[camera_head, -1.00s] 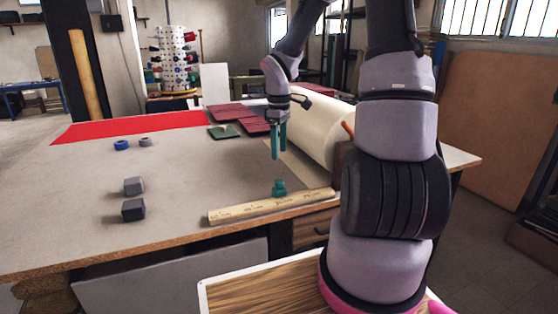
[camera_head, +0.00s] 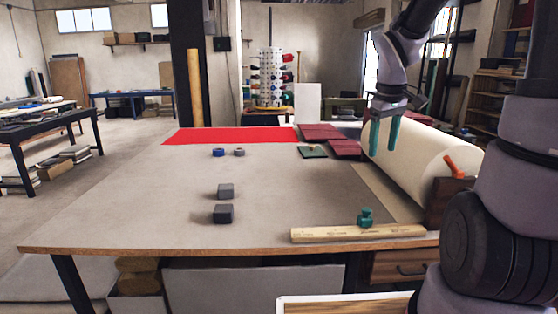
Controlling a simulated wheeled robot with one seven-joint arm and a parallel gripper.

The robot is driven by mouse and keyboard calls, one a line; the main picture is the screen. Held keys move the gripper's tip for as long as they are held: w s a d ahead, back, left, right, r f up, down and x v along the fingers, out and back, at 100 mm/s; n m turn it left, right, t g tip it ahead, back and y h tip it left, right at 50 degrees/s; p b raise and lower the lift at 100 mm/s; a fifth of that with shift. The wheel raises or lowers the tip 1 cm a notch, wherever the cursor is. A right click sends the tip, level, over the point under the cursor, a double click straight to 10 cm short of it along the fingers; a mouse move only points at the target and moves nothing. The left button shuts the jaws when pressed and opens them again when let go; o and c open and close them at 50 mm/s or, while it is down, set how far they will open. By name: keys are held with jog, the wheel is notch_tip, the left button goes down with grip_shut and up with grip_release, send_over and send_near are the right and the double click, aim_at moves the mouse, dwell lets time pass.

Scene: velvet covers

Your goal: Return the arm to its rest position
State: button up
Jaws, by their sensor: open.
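My gripper (camera_head: 384,137) hangs above the right part of the table, its two teal fingers pointing down and spread apart with nothing between them. My arm (camera_head: 415,40) comes in from the upper right, and its thicker links fill the right edge of the view. The gripper is apart from both.
The work table (camera_head: 130,222) has free room at left. Two dark grey blocks (camera_head: 223,213), a blue ring (camera_head: 218,152) and a grey ring (camera_head: 239,152) lie mid-table. Red cloth (camera_head: 225,136), dark red covers (camera_head: 345,147) and a green cover (camera_head: 313,152) lie behind.

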jog(key=s+a+r+m+t+y, duration=0.2)
jog(key=s+r+m+t, duration=0.3)
jog(key=s+r+m, duration=0.3)
jog(key=s+r+y, duration=0.1)
jog(key=s+r, duration=0.3)
jog(key=s, duration=0.1)
jog(key=shift+s+a, duration=0.25)
jog(key=shift+a, duration=0.05)
jog(key=shift+r, duration=0.1)
dwell(1.9)
